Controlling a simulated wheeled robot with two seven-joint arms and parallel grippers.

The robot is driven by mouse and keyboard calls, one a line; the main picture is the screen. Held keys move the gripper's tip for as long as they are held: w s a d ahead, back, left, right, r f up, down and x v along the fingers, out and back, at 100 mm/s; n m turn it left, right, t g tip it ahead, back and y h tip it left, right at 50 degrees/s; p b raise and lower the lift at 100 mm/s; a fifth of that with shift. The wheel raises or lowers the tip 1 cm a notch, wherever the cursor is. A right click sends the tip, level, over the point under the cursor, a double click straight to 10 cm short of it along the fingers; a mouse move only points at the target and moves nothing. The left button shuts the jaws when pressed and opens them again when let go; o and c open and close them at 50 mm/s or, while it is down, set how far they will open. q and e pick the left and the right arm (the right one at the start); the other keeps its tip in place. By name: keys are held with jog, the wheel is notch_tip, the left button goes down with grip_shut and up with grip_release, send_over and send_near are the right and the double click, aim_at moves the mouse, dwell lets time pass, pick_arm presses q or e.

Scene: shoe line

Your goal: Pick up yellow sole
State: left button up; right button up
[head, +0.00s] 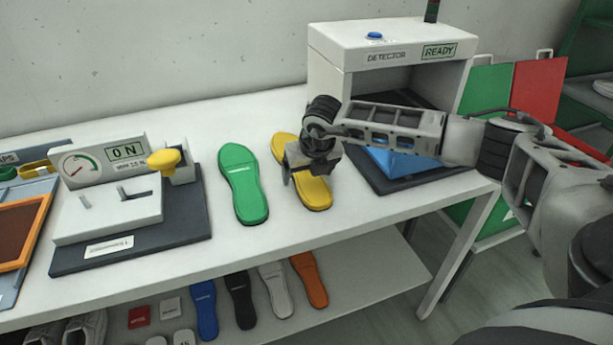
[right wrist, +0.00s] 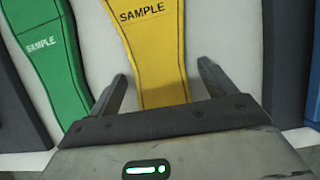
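The yellow sole (head: 315,190) lies flat on the white table, right of the green sole (head: 243,185). My right gripper (head: 308,178) is over the middle of the yellow sole and hides part of it. In the right wrist view the yellow sole (right wrist: 155,50), marked SAMPLE, runs between the two spread fingers of my right gripper (right wrist: 162,88). The gripper is open, with a finger on each side of the sole and gaps between. The green sole (right wrist: 45,55) is to the left there. My left gripper is not in view.
A detector box (head: 390,50) reading READY stands behind on the right, with a blue item (head: 400,163) at its opening under my right arm. A gauge machine (head: 110,205) stands left of the green sole. Several soles lie on the shelf below.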

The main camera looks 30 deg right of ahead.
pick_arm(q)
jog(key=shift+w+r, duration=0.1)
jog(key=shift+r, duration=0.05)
pick_arm(e)
jog(key=c, duration=1)
jog(key=shift+r, duration=0.15)
jog(key=shift+c, duration=0.2)
jog(key=shift+r+b, duration=0.3)
jog(key=shift+r, duration=0.2)
jog(key=a+r, duration=0.1)
jog(key=r, duration=0.1)
jog(key=s+a+r+b, duration=0.1)
jog(key=r, duration=0.1)
jog(key=s+a+r, duration=0.1)
jog(key=r, duration=0.1)
jog(key=shift+s+a+r, duration=0.2)
jog(key=shift+s+r, duration=0.05)
jog(key=shift+r, duration=0.15)
pick_arm(q)
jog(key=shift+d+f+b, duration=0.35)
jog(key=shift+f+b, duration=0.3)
jog(key=shift+b, duration=0.45)
pick_arm(e)
jog(key=s+a+r, duration=0.5)
jog(key=s+a, duration=0.1)
jog(key=a, duration=0.1)
jog(key=shift+s+a, duration=0.25)
